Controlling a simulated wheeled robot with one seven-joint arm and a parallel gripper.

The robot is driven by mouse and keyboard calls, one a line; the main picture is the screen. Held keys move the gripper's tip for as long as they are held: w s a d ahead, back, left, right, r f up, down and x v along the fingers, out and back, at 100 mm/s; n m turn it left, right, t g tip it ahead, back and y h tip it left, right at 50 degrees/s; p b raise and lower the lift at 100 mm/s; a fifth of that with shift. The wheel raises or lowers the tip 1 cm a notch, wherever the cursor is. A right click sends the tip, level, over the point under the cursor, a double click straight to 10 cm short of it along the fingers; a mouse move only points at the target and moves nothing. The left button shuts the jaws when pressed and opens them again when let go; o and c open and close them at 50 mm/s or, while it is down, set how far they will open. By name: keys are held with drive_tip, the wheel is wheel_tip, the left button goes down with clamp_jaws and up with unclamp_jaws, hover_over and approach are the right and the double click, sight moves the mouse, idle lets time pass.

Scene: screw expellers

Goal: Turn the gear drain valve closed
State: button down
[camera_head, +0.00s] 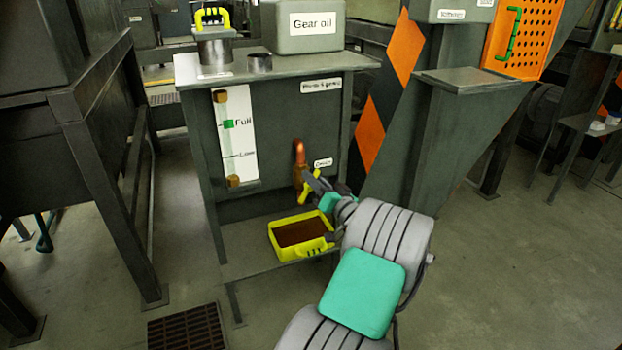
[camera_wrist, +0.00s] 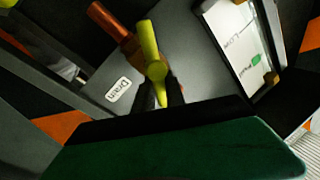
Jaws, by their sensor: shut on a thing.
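The gear drain valve has a yellow lever handle (camera_head: 304,188) below a copper pipe (camera_head: 299,152), beside the small "Drain" label (camera_head: 323,162) on the front of the gear oil tank (camera_head: 270,120). The handle also shows in the wrist view (camera_wrist: 150,50), pointing away from my gripper and slightly tilted. My gripper (camera_wrist: 160,92) is shut on the lower end of the yellow handle, with a dark finger on each side. In the head view my gripper (camera_head: 314,186) reaches the valve from the right. My arm partly hides the area right of the valve.
A yellow tray (camera_head: 273,238) with dark brown liquid sits on a shelf under the valve. A level gauge (camera_head: 235,135) with a green marker near "Full" is on the tank front. A striped post (camera_head: 372,120) stands right of the tank. A floor grate (camera_head: 187,330) lies front left.

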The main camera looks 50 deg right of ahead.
drive_tip(key=shift+s+d+f+m+h, duration=0.1)
drive_tip(key=shift+d+f+m+h, duration=0.45)
drive_tip(key=shift+m, duration=1.9)
drive_tip(key=shift+s+a+f+m+h, duration=0.2)
drive_tip(key=shift+m+h, duration=0.85)
drive_tip(key=shift+m, duration=1.35)
drive_tip(key=shift+s+d+f+m+h, duration=0.2)
drive_tip(key=shift+m+h, duration=0.6)
drive_tip(key=shift+m, duration=1.65)
drive_tip(key=shift+w+f, duration=0.15)
drive_tip(key=c, duration=1.4)
unclamp_jaws()
